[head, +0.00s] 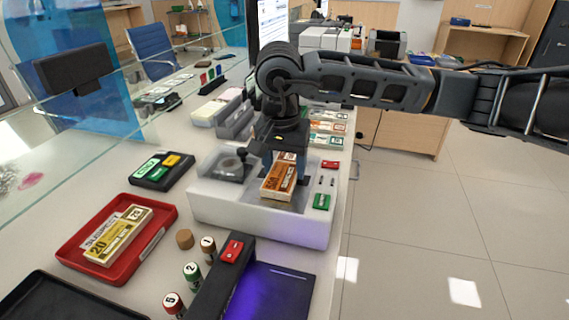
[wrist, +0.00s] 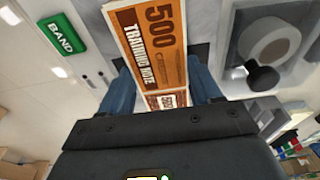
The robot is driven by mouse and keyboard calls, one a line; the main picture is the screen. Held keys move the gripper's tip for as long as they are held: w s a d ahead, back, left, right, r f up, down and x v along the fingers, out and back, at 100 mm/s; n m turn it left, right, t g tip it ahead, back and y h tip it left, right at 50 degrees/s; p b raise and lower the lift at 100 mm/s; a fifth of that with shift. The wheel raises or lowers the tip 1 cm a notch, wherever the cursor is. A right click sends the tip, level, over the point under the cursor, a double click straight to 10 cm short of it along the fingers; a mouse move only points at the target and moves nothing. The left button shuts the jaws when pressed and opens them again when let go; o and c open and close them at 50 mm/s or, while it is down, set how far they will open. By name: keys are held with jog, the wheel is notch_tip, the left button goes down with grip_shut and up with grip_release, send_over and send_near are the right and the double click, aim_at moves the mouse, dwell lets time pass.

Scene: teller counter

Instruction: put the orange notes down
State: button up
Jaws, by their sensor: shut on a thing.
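The orange notes (head: 279,181) are a bundle marked 500 TRAINING NOTE in the wrist view (wrist: 150,40). My gripper (head: 284,170) is shut on them, with its blue fingers on either side of the bundle. They are over the white machine (head: 262,228), at its grey middle part. I cannot tell whether the bundle touches that surface. In the wrist view, the notes stick out beyond the fingers of my gripper (wrist: 163,85).
The machine has a green BAND button (head: 322,201) and a round grey part (head: 229,168). A red tray (head: 163,241) holds yellowish notes (head: 118,235). Stamps (head: 192,272), a black box with a purple glow (head: 270,290) and more note bundles (head: 327,127) crowd the counter.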

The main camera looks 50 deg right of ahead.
jog(key=o, duration=1.2)
